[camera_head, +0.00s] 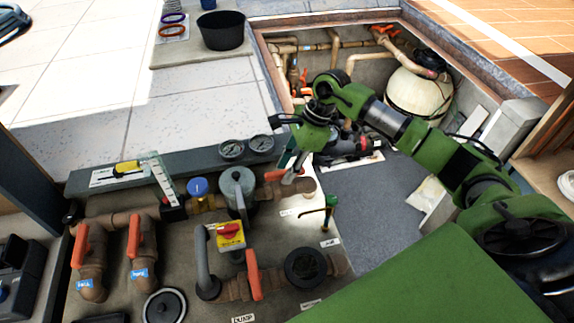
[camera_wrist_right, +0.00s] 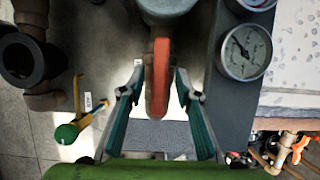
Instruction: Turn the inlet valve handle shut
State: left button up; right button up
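An orange valve handle (camera_head: 276,175) sits on the brass pipe to the right of a grey round housing (camera_head: 237,187). In the right wrist view the handle (camera_wrist_right: 160,75) stands between the two fingers of my right gripper (camera_wrist_right: 158,82), with a gap on either side. The gripper is open. In the head view my right gripper (camera_head: 291,166) reaches down at this handle, and the fingers are partly hidden by the wrist. I cannot read a label that names this handle as the inlet. My left gripper is not in view.
Two orange handles (camera_head: 80,245) (camera_head: 135,235) stand at the left, and another (camera_head: 254,275) near the front. Two gauges (camera_head: 247,147) lie behind. Grey floor (camera_head: 365,205) is open at right.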

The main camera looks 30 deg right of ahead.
grip_shut()
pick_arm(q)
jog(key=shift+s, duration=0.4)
